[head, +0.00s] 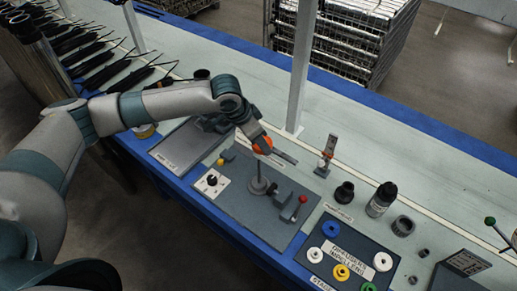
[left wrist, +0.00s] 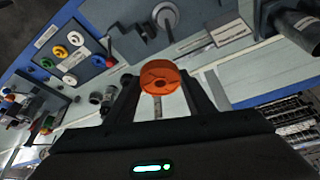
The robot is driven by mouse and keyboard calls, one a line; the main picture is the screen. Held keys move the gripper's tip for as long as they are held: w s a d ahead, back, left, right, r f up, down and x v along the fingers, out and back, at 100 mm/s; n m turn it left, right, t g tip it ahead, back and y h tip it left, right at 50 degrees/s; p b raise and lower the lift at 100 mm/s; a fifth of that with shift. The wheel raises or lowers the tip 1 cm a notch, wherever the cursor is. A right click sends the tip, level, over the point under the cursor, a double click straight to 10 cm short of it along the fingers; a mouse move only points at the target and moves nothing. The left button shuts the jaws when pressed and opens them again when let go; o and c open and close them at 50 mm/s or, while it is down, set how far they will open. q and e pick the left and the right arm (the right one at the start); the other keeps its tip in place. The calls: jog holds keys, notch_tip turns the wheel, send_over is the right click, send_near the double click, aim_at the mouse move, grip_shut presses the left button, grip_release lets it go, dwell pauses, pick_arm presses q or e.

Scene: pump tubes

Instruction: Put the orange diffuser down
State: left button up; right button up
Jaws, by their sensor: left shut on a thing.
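The orange diffuser (head: 262,146) is a small round orange disc. My left gripper (head: 270,148) is shut on it and holds it above the grey fixture plate (head: 240,206), near the upright metal post (head: 258,178). In the left wrist view the orange diffuser (left wrist: 160,77) sits between the two dark fingers of my left gripper (left wrist: 162,85). The round base of the post shows behind it (left wrist: 166,14). I cannot tell the exact height of the diffuser over the plate. My right gripper is not in view.
A dark panel (head: 350,232) with blue, green, yellow and white rings lies to the right. A black bottle (head: 382,198) and a dark fitting (head: 344,192) stand behind it. A red-knobbed lever (head: 298,206) is on the plate. A white column (head: 300,70) rises behind.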

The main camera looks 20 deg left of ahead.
pick_arm(q)
jog(key=s+a+r+n+t+y+b, duration=0.1)
jog(key=s+a+r+n+y+b, duration=0.1)
jog(key=s+r+n+b, duration=0.3)
notch_tip(320, 180, up, 4)
jog(key=s+n+y, duration=0.1)
jog(key=s+n, duration=0.1)
jog(key=n, duration=0.1)
jog(key=shift+a+f+b, duration=0.15)
jog(key=shift+a+b, duration=0.15)
jog(key=shift+a, duration=0.1)
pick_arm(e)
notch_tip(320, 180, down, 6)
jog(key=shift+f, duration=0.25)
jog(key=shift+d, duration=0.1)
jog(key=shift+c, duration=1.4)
pick_arm(q)
jog(key=shift+s, duration=0.1)
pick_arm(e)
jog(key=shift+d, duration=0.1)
